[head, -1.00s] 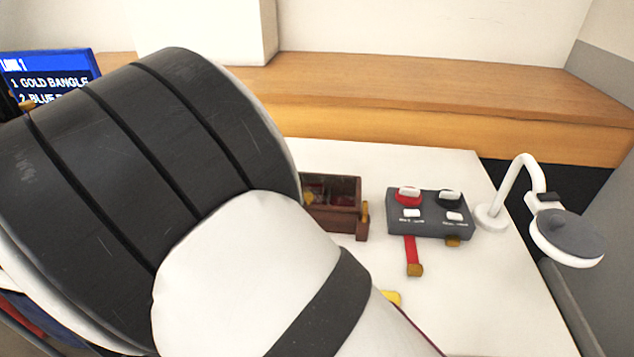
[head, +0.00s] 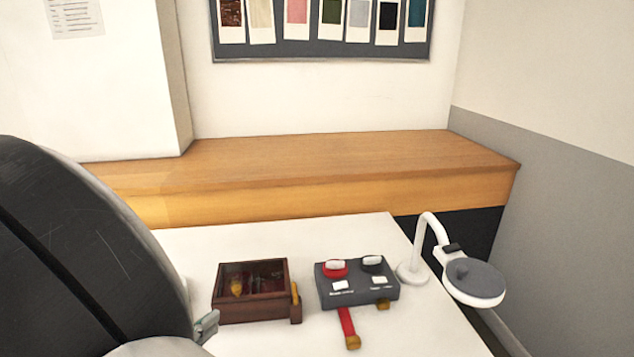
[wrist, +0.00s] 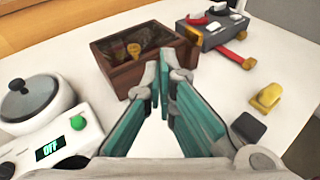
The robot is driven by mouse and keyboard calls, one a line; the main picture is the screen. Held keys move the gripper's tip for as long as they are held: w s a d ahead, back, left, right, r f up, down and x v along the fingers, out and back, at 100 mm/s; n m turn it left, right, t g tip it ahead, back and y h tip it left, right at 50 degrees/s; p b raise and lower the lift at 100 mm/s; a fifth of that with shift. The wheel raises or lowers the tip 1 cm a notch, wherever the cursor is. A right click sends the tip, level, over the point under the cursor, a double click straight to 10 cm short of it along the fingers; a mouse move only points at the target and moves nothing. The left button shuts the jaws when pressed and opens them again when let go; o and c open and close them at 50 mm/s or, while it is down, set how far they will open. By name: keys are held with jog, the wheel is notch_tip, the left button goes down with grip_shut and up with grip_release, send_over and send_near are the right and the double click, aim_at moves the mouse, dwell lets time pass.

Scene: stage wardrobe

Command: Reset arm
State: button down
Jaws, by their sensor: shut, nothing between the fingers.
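My gripper (wrist: 164,75) shows in the wrist view with its teal-padded fingers closed together at the tips and nothing between them. It is above the white table, in front of the brown wooden box (wrist: 122,76). In the head view my dark arm link fills the lower left, and only a small grey part at its edge may belong to the gripper.
A white lamp-like stand (head: 472,292) is at the table's right edge. A white pot device (wrist: 45,120), yellow piece (wrist: 266,98) and dark block (wrist: 248,127) surround my gripper.

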jog(key=w+d+r+m+g+p, duration=0.1)
jog(key=d+r+m+g, duration=0.3)
jog(key=d, duration=0.5)
jog(key=d+r+m+g+h+p, duration=0.1)
jog(key=d+r+m+g+p, duration=0.1)
jog(key=d+r+m, duration=0.55)
jog(key=w+d+r+m+g+p, duration=0.1)
jog(key=d+r+m+g, duration=0.15)
jog(key=d, duration=0.75)
jog(key=s+d+r+m+y+p, duration=0.2)
jog(key=s+d+r+m, duration=0.1)
jog(key=s+d+m, duration=0.2)
jog(key=s+d+r+m+y+p, duration=0.2)
jog(key=s+d+r+m, duration=0.2)
jog(key=s, duration=0.5)
jog(key=s+d+r+m+g+y+p, duration=0.1)
jog(key=s+d+r+m+y+p, duration=0.1)
jog(key=s+d+r+m, duration=0.2)
jog(key=s+d+m, duration=0.1)
jog(key=s+m, duration=0.2)
jog(key=m, duration=0.1)
jog(key=shift+s+d+r, duration=0.25)
jog(key=shift+s+d, duration=0.05)
jog(key=shift+d, duration=0.05)
jog(key=shift+a, duration=0.1)
